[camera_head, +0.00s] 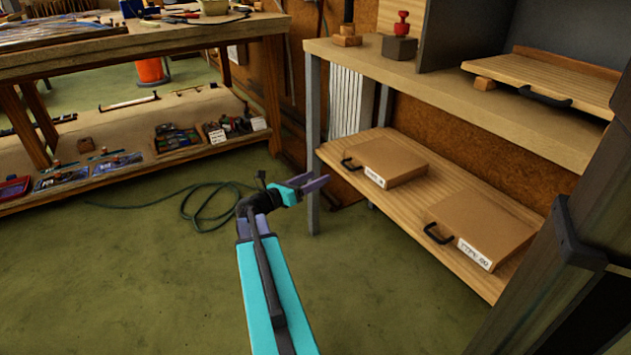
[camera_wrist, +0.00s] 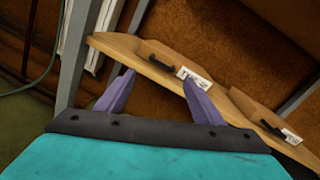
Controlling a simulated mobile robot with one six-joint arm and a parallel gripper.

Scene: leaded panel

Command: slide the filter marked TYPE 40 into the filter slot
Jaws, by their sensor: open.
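Two flat brown filters with black handles and white labels lie on the lower wooden shelf. The right filter (camera_head: 483,222) has a label that seems to read TYPE 40, though it is small. The left filter (camera_head: 393,159) has a label I cannot read clearly. My gripper (camera_head: 315,183) is open and empty, left of the shelf's front edge and apart from both filters. In the wrist view my gripper's purple fingers (camera_wrist: 158,92) are spread below the left filter (camera_wrist: 160,55), with the right filter (camera_wrist: 262,113) farther right. I cannot identify the filter slot for certain.
The lower shelf (camera_head: 337,153) sits under a workbench (camera_head: 450,82) with a metal leg (camera_head: 313,140) close to my gripper. A wooden board with a black handle (camera_head: 544,97) rests on the bench. A green hose (camera_head: 205,205) lies on the open floor.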

